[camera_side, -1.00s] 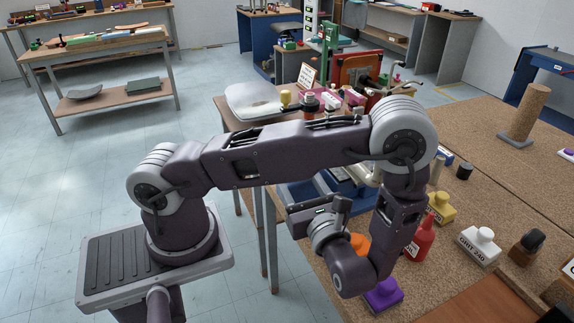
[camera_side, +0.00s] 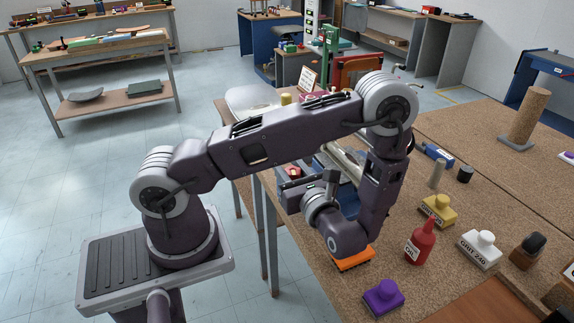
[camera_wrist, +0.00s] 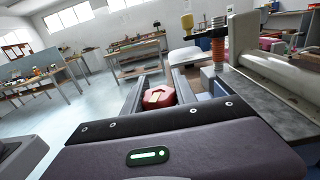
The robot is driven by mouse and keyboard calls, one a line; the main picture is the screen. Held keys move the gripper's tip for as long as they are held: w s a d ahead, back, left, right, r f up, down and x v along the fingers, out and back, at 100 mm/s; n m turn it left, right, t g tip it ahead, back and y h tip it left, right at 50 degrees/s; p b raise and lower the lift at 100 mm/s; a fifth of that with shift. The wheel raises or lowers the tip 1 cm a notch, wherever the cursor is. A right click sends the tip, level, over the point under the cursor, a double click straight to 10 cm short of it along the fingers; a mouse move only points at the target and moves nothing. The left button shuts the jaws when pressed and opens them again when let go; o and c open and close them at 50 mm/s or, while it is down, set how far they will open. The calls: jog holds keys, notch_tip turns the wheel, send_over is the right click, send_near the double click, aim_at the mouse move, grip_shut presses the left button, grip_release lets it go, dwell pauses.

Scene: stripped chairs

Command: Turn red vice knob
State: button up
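The red vice knob (camera_wrist: 160,97) is a faceted red block with a pale yellow mark on its face. In the wrist view it sits between the two dark fingers of my gripper (camera_wrist: 158,82). The fingers are apart, with a narrow gap showing beside the knob. In the side view a small red patch, the knob (camera_side: 293,172), shows at the end of my gripper (camera_side: 291,179), partly hidden by it. The blue and grey vice (camera_side: 346,197) is beside my gripper and partly hidden by my arm.
An orange block (camera_side: 354,261) lies below my wrist. A purple block (camera_side: 383,297), a red oil bottle (camera_side: 420,243), a yellow grit block (camera_side: 437,209) and a white grit block (camera_side: 479,247) stand on the cork-brown bench.

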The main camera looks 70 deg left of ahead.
grip_shut()
jog(key=shift+m+t, duration=0.3)
jog(key=shift+t, duration=0.2)
jog(key=m+t, duration=0.1)
jog(key=t, duration=0.1)
jog(key=w+m+t+h, duration=0.1)
jog(key=m+t, duration=0.1)
jog(key=t, duration=0.1)
jog(key=shift+d+m, duration=0.15)
jog(key=shift+m, duration=0.15)
jog(key=shift+w+d+m+t+h, duration=0.1)
jog(key=shift+w+m+t+h, duration=0.15)
jog(key=shift+m+t+h, duration=0.8)
jog(key=shift+w+d+m+t+h, duration=0.1)
jog(key=shift+w+m+t+h, duration=0.15)
jog(key=shift+m+t, duration=0.85)
jog(key=shift+n+t, duration=0.25)
jog(key=shift+t, duration=0.5)
jog(key=o, duration=0.8)
grip_release()
